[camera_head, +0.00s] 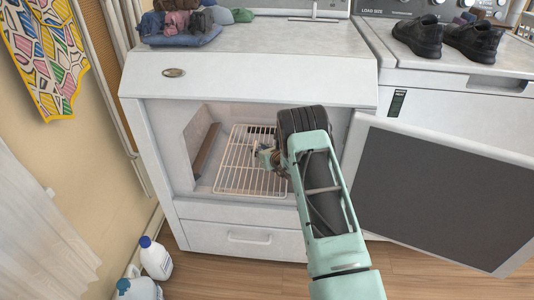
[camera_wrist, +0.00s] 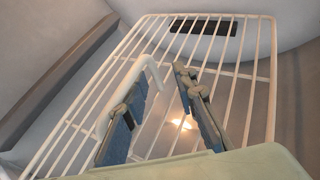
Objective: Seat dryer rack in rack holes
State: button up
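The dryer rack (camera_head: 250,175), a white wire grid, is inside the open dryer (camera_head: 250,60). In the wrist view the rack (camera_wrist: 72,120) spreads behind the fingers, with a bent white rod (camera_wrist: 128,76) standing out beside the left finger. My gripper (camera_head: 266,157) reaches into the dryer opening over the rack. In the wrist view its two fingers (camera_wrist: 163,105) are apart with a visible gap between them, close to the rack's wires. I cannot tell whether they touch the rack. A dark slotted strip (camera_wrist: 203,27) shows behind the rack's far end. The rack holes cannot be made out clearly.
The dryer door (camera_head: 440,190) stands open to the right of the opening. Folded clothes (camera_head: 185,25) lie on the dryer top, and black shoes (camera_head: 445,38) on the neighbouring machine. Bottles (camera_head: 155,258) stand on the floor at the left. The wooden floor in front is mostly clear.

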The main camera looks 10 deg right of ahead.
jog(key=v, duration=0.8)
jog(key=shift+s+d+r, duration=0.15)
jog(key=shift+s+r, duration=0.15)
jog(key=shift+s+d+r, duration=0.1)
jog(key=shift+s+r, duration=0.05)
jog(key=shift+s, duration=0.25)
